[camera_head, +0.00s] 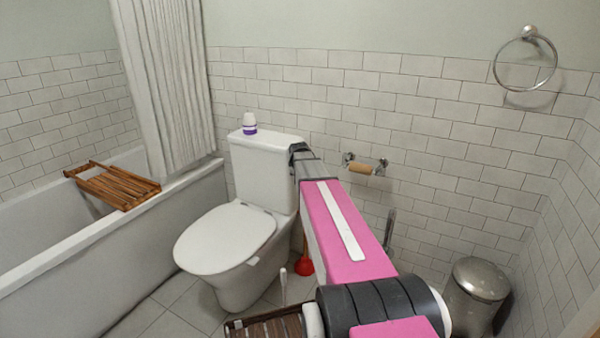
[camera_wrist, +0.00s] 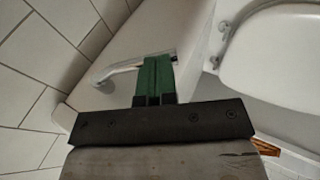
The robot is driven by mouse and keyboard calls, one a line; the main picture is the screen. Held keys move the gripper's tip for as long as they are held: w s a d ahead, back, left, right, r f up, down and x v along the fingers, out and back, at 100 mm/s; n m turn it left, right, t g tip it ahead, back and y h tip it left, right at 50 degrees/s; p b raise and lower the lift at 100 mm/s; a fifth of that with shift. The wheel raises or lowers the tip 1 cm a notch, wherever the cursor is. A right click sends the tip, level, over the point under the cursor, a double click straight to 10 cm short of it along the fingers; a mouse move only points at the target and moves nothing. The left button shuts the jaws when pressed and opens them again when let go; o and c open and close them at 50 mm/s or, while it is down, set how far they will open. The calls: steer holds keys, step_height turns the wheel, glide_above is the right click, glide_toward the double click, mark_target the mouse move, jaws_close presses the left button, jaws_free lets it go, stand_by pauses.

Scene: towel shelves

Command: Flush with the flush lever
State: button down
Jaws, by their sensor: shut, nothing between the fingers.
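The white toilet (camera_head: 228,240) stands against the tiled wall with its lid down. In the wrist view the chrome flush lever (camera_wrist: 118,69) lies along the side of the white cistern (camera_wrist: 150,28). My gripper (camera_wrist: 157,62) is shut and empty, its green fingers together in front of the lever's inner end and hiding part of it. I cannot tell whether they touch it. In the head view my gripper (camera_head: 298,150) is at the right edge of the cistern (camera_head: 262,175), and the lever is hidden there.
A white and purple bottle (camera_head: 249,123) stands on the cistern lid. A toilet roll holder (camera_head: 362,168) is on the wall right of my gripper. A red plunger (camera_head: 304,266) stands below my arm. A metal bin (camera_head: 478,290) is at the right, the bathtub (camera_head: 110,245) at the left.

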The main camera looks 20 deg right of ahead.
steer(key=shift+f, duration=0.35)
stand_by(0.3)
steer(key=v, duration=1.4)
steer(key=shift+s+a, duration=0.25)
steer(key=shift+f, duration=0.1)
steer(key=s+a+f+m+g+y, duration=0.1)
steer(key=s+a+f+m+g, duration=0.2)
steer(key=s+a+f, duration=0.3)
steer(key=s+a+f+m+g+y, duration=0.1)
steer(key=s+a+f+m+g, duration=0.2)
steer(key=s+f, duration=1.4)
steer(key=s+a+m, duration=0.1)
steer(key=a+m, duration=0.1)
steer(key=m, duration=0.1)
steer(key=shift+a+m, duration=0.3)
steer(key=shift+a, duration=0.05)
stand_by(2.7)
